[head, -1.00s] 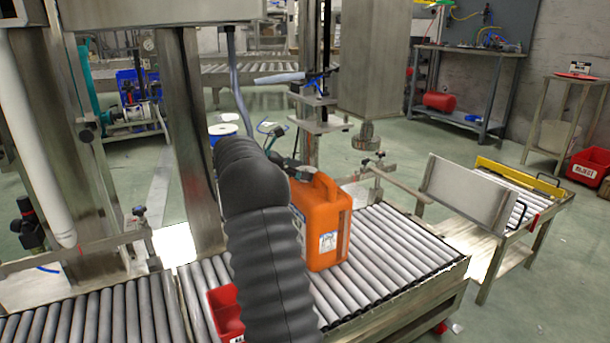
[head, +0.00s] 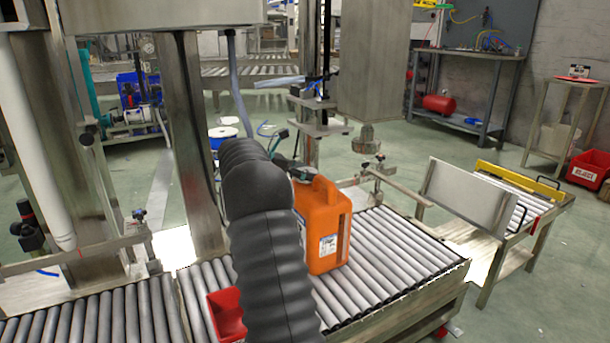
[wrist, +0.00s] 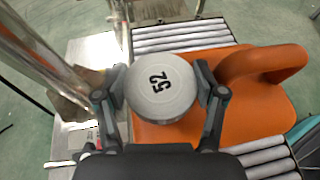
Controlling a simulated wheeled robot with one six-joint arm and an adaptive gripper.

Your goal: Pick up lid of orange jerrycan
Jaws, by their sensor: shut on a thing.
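The orange jerrycan (head: 325,235) stands upright on the roller conveyor, partly hidden by my arm in the head view. In the wrist view its orange top and handle (wrist: 265,62) show to the right of my gripper. In the head view my gripper (head: 290,166) is mostly hidden behind my arm.
The roller conveyor (head: 400,250) runs under the jerrycan, with free rollers to its right. A red bin (head: 227,313) sits on the rollers by my arm. A steel nozzle column (head: 367,138) hangs behind the jerrycan. A metal post (wrist: 48,45) stands left in the wrist view.

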